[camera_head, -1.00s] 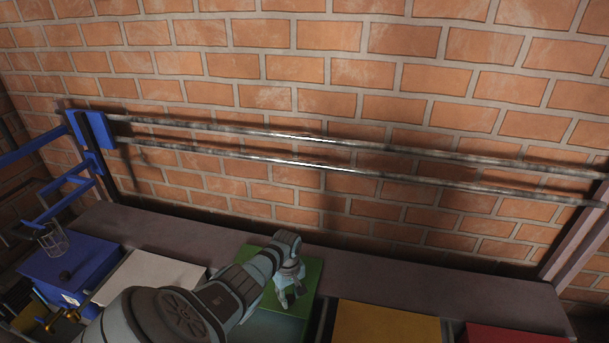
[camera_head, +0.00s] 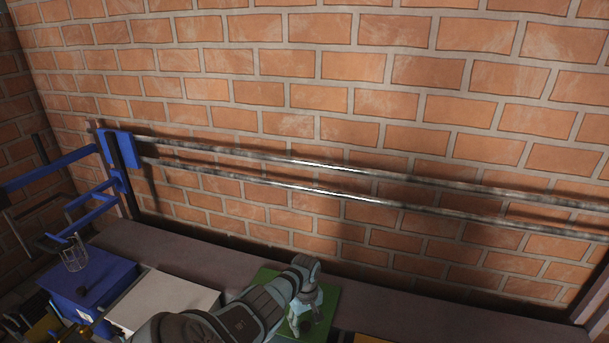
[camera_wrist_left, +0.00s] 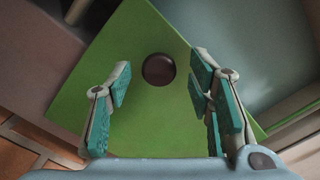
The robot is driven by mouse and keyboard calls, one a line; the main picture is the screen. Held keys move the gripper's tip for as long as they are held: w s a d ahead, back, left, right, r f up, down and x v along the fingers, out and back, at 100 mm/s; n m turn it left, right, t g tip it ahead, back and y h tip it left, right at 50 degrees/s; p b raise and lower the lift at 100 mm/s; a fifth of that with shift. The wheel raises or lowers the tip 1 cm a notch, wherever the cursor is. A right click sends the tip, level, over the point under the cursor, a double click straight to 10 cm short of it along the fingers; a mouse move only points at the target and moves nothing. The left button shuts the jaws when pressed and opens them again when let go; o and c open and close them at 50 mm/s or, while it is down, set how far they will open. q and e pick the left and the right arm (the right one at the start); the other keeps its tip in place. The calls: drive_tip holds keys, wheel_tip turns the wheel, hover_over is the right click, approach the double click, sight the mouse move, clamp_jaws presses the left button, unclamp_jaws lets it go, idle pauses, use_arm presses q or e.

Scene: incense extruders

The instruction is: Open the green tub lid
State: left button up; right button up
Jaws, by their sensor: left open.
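The green tub lid (camera_head: 328,308) lies at the bottom middle of the head view, partly covered by my left arm and gripper. In the left wrist view the lid (camera_wrist_left: 150,38) is a flat green panel, turned at an angle, with a round dark knob (camera_wrist_left: 158,69) on it. My left gripper (camera_head: 306,318) is over the lid. In the wrist view its two teal-padded fingers (camera_wrist_left: 160,84) are apart, one on each side of the knob, with visible gaps. Whether the fingertips touch the lid cannot be told. My right gripper is not in view.
A white lid (camera_head: 160,298) and a blue tub (camera_head: 88,280) with a dark knob and a wire basket (camera_head: 73,256) stand to the left. A grey ledge (camera_head: 190,258) and a brick wall with two metal rails (camera_head: 330,190) run behind. A yellow lid (camera_head: 372,339) is at the lower right.

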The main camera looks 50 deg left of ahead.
use_arm(q)
wheel_tip(320, 180, up, 12)
idle(0.3)
drive_tip(key=shift+s, duration=0.1)
idle(0.3)
